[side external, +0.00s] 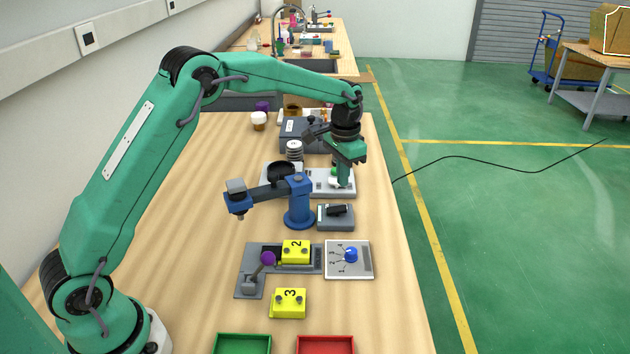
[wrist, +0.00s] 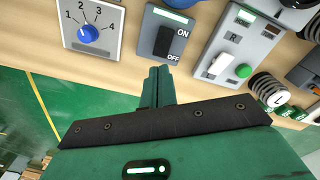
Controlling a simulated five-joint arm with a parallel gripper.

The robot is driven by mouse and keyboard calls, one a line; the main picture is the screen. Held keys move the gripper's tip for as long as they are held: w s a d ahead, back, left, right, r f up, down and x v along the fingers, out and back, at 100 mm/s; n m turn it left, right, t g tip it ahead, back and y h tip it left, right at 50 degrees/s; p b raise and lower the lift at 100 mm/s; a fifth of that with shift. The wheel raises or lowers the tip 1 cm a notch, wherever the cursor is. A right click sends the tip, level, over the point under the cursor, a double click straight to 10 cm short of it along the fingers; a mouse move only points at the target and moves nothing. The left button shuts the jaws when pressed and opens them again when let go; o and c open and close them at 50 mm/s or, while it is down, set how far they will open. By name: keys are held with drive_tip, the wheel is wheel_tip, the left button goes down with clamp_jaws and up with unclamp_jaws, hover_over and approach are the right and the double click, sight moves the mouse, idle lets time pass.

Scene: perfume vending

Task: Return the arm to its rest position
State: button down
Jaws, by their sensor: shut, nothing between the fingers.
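My gripper (side external: 343,178) hangs at the end of the outstretched green arm, over the far part of the wooden table. In the wrist view its two green fingers (wrist: 159,82) are pressed together with nothing between them. They point toward a grey ON/OFF switch box (wrist: 168,33) with a black rocker; in the side view the box (side external: 336,217) is just in front of the gripper. Whether the fingertips touch anything below them cannot be told.
A blue swivel unit (side external: 299,205) stands left of my gripper. Nearer are a blue-knob dial plate (side external: 348,262), yellow blocks 2 (side external: 295,251) and 3 (side external: 289,303), and green (side external: 243,345) and red (side external: 325,346) trays. The table's left side is clear.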

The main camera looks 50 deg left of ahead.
drive_tip(key=s+r+n+t, duration=0.2)
drive_tip(key=s+r+t, duration=0.1)
drive_tip(key=s+r, duration=1.25)
drive_tip(key=s+f+n+t, duration=0.1)
drive_tip(key=s+f+t, duration=0.1)
drive_tip(key=s, duration=1.7)
drive_tip(key=shift+a+f, duration=0.15)
drive_tip(key=shift+a, duration=0.2)
drive_tip(key=shift+w, duration=0.15)
idle(0.9)
